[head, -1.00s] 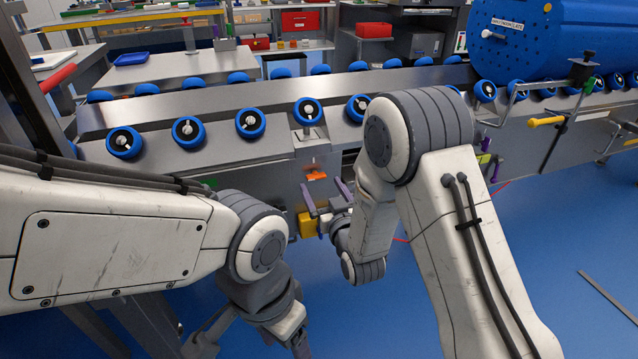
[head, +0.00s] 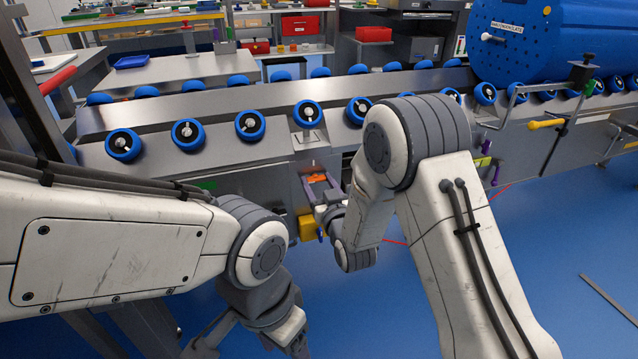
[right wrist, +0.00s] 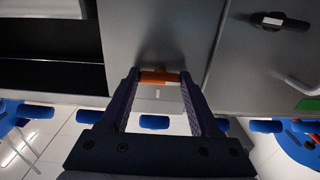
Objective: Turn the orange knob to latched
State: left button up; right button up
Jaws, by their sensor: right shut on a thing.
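The orange knob (head: 317,179) is on the front of the grey machine, below the row of blue rollers. It also shows in the right wrist view as a short orange bar (right wrist: 158,77) lying crosswise on the grey panel. My right gripper (head: 319,181) reaches it with its purple fingers, and in the right wrist view its fingertips (right wrist: 159,76) are at the two ends of the bar. The right gripper is shut on the knob.
A yellow block (head: 307,228) sits just below the right gripper. A large blue drum (head: 550,40) lies on the rollers at the right. A yellow handle (head: 546,124) sticks out at the right. A dark handle (right wrist: 281,22) is on the neighbouring panel. Blue floor is open at the lower right.

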jog(key=shift+m, duration=0.3)
jog(key=m+b, duration=0.1)
jog(key=m, duration=0.2)
jog(key=shift+f+m, duration=0.1)
jog(key=shift+m, duration=0.2)
jog(key=m+b, duration=0.1)
jog(key=m, duration=0.3)
jog(key=shift+m+b, duration=0.3)
jog(key=m+b, duration=0.1)
jog(key=m, duration=0.3)
jog(key=m+b, duration=0.1)
jog(key=m, duration=0.4)
jog(key=o, duration=1.4)
jog(key=shift+c, duration=0.2)
